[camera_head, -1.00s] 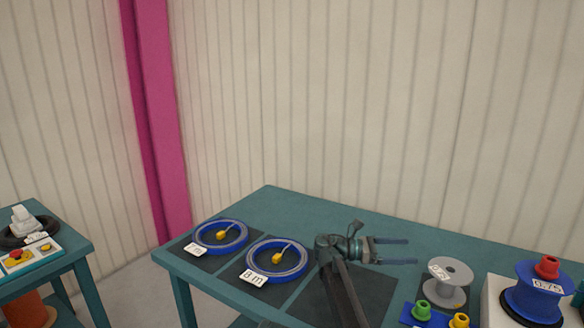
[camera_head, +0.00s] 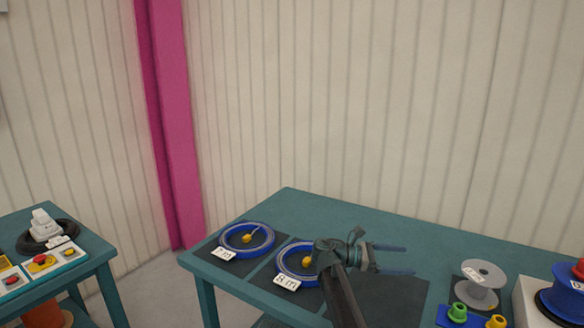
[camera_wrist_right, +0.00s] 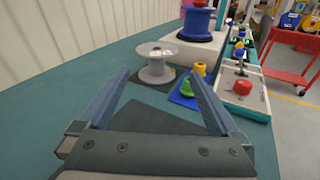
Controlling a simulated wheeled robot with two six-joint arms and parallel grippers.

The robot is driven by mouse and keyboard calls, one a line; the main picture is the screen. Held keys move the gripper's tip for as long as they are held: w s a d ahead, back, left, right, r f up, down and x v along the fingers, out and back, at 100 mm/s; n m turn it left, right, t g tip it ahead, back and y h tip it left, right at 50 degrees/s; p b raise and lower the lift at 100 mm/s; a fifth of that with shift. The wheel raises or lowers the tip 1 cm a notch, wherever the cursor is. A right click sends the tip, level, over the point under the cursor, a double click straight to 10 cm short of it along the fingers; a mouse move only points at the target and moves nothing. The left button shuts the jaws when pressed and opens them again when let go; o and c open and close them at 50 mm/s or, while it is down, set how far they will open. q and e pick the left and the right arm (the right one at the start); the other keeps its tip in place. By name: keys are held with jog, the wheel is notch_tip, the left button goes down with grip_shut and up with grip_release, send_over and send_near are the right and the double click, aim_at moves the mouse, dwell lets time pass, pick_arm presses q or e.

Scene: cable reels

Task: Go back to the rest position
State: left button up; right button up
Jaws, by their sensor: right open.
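My right gripper (camera_head: 392,260) is open and empty, held above the teal table, with its fingers pointing right in the head view. In the head view, my right arm partly covers the blue cable ring labelled 8 m (camera_head: 284,264). A second blue cable ring (camera_head: 270,243) lies to its left on a dark mat. My left gripper is not in view.
A grey spool (camera_head: 480,280) stands right of the gripper, near green and yellow knobs on a blue base (camera_head: 446,318). A blue reel (camera_head: 562,300) sits on a white block at the right. A second teal table (camera_head: 85,262) with a button panel stands left.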

jog(key=s+a+f+m+y+p, duration=0.2)
jog(key=s+a, duration=0.1)
jog(key=s, duration=0.1)
jog(key=s+a+f+m+t+y+p, duration=0.1)
jog(key=s+a+f+m+y+p, duration=0.1)
jog(key=s+a+y+p, duration=0.1)
jog(key=s+a+f+m+y+p, duration=0.2)
jog(key=s+a+y, duration=0.1)
jog(key=s+a, duration=0.2)
jog(key=shift+s+a+p, duration=0.15)
jog(key=shift+s+p, duration=0.2)
jog(key=shift+s, duration=0.65)
jog(key=s+a+f+m+y+p, duration=0.1)
jog(key=s+a+m+y+p, duration=0.3)
jog(key=s+a, duration=0.9)
jog(key=m+y, duration=0.2)
jog(key=y, duration=0.1)
jog(key=shift+a+m+y+p, duration=0.25)
jog(key=shift+m+y+p, duration=0.05)
